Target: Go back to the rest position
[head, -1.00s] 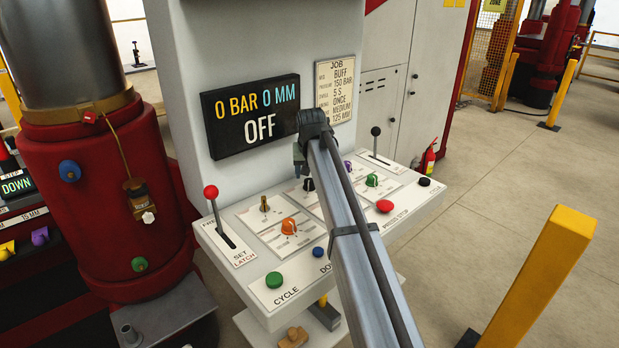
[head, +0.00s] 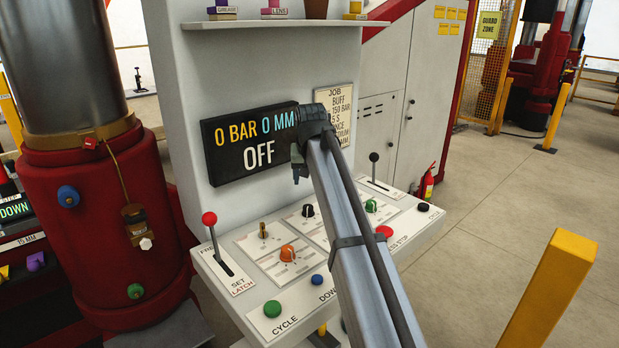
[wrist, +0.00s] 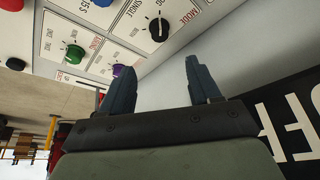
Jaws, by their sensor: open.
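My gripper (head: 297,172) is raised above the control panel (head: 222,278), in front of the right part of the dark display (head: 222,172), which reads 0 BAR 0 MM OFF. In the wrist view my gripper (wrist: 160,85) shows two dark fingers spread apart with nothing between them. The fingers are clear of the panel's knobs. A black knob (wrist: 159,29), a green knob (wrist: 75,54) and a purple knob (wrist: 123,72) lie beyond the fingertips. My arm hides part of the panel's middle and right in the head view.
A red-knobbed lever (head: 209,219) stands at the panel's left and a black-knobbed lever (head: 374,157) at its right. A shelf (head: 280,22) with small items is above the display. A yellow post (head: 550,290) stands at the right, with open floor behind it.

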